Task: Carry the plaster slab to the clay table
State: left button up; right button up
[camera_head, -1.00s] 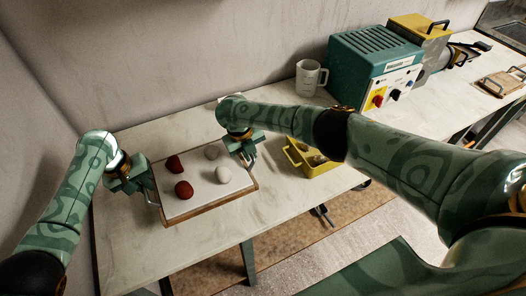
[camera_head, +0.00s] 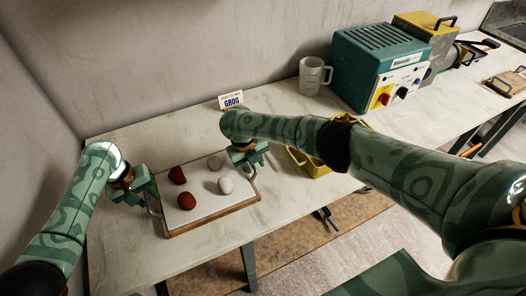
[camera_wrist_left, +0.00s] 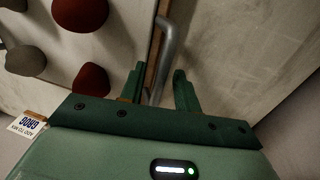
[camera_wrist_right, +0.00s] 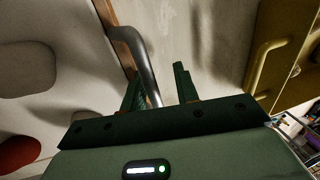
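The plaster slab (camera_head: 212,207) is a white board with a wooden rim and a metal handle at each end. It lies over the near left table (camera_head: 120,245) and bears two dark red and two pale clay lumps. My left gripper (camera_wrist_left: 160,82) is at the slab's left handle (camera_wrist_left: 168,45). Its fingers stand apart on either side of the handle, with gaps showing. My right gripper (camera_wrist_right: 160,82) is at the right handle (camera_wrist_right: 140,60). Its fingers are apart, with the handle close to the left finger in the right wrist view.
A yellow bin (camera_head: 318,171) stands right of the slab, partly behind my right arm. A GROG card (camera_head: 232,101), a mug (camera_head: 313,77) and a teal machine (camera_head: 378,62) stand along the wall. Bare tabletop lies left of and behind the slab.

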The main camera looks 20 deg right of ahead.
pick_arm(q)
jog(key=shift+d, duration=0.1)
pick_arm(e)
jog(key=shift+a, duration=0.2)
